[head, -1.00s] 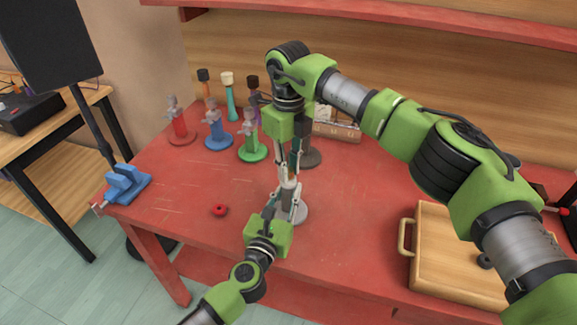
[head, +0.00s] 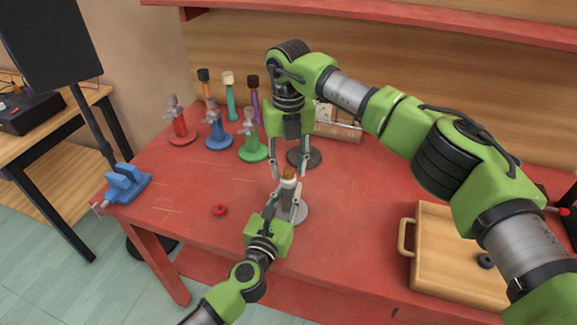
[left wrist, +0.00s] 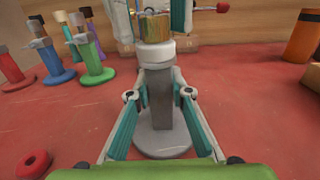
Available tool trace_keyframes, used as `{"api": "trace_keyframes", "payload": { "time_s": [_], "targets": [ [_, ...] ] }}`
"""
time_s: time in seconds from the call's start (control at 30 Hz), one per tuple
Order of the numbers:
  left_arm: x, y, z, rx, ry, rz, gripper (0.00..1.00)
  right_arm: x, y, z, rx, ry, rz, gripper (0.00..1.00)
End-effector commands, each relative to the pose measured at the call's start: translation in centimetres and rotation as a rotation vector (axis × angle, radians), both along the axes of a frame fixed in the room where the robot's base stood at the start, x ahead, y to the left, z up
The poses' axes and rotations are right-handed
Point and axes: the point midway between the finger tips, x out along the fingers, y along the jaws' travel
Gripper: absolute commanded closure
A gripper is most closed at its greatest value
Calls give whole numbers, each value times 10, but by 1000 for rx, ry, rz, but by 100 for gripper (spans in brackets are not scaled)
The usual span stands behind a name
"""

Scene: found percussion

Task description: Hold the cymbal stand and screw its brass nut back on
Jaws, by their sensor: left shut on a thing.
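The grey cymbal stand (head: 298,214) stands upright on the red table, with a round base and a white collar; its column shows in the left wrist view (left wrist: 161,105). The brass nut (left wrist: 154,27) sits on top, above the collar, and is small in the head view (head: 289,174). My left gripper (head: 283,205) is shut on the stand's column from the front. My right gripper (head: 289,172) points down from above. Its fingers are spread on either side of the nut, with gaps showing in the left wrist view.
A red ring (head: 219,210) lies left of the stand. Red (head: 181,128), blue (head: 217,132) and green (head: 251,145) stands are at the back left. A dark round base (head: 308,157) is behind. A wooden case (head: 455,255) fills the right side. A blue vise (head: 126,184) is at the left edge.

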Motion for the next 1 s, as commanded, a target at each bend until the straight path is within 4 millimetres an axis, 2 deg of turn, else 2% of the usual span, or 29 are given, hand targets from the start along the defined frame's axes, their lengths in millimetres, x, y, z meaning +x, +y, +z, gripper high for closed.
{"api": "trace_keyframes", "payload": {
  "time_s": [0.33,0.7,0.87,1.0],
  "targets": [
    [0,0,0,0,0,0,100,0,0,41,0,-2,1,66],
    [0,0,0,0,0,0,100,0,0,43,0,0,14,69],
    [0,0,0,0,0,0,100,0,0,48,0,-1,136,69],
    [0,0,0,0,0,0,100,1,0,55,-1,-1,353,69]
  ]
}}
